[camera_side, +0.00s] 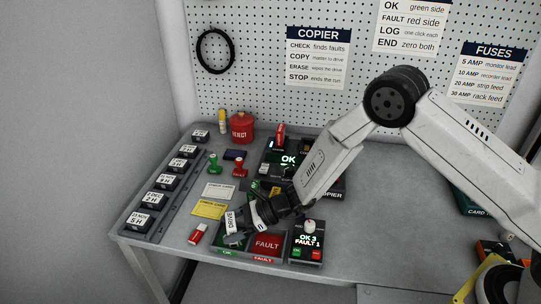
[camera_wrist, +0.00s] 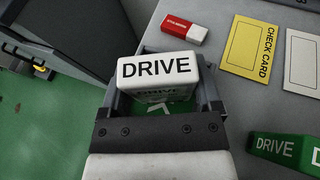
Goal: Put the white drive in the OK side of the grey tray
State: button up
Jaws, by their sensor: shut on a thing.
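The white drive (camera_side: 230,221), marked DRIVE, is held in my gripper (camera_side: 237,237) at the left end of the grey tray. In the wrist view the drive (camera_wrist: 158,67) sits between the two fingers of my gripper (camera_wrist: 160,100), its label facing the camera. The red FAULT side (camera_side: 267,243) shows to the right in the side view and looks empty. Whether the drive touches the tray floor is hidden.
A red and white eraser (camera_side: 197,234) and a yellow check card (camera_side: 209,209) lie left of the tray. A green drive (camera_wrist: 288,150) is nearby. The counter box (camera_side: 308,241) reads OK 3, FAULT 1, right of the tray. The copier (camera_side: 330,188) stands behind.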

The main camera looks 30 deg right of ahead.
jog(key=shift+f, duration=0.1)
jog(key=o, duration=1.1)
jog(key=shift+d+r, duration=0.2)
jog(key=shift+r, duration=0.05)
jog(key=v, duration=1.1)
jog(key=shift+s+d, duration=0.2)
jog(key=shift+d, duration=0.05)
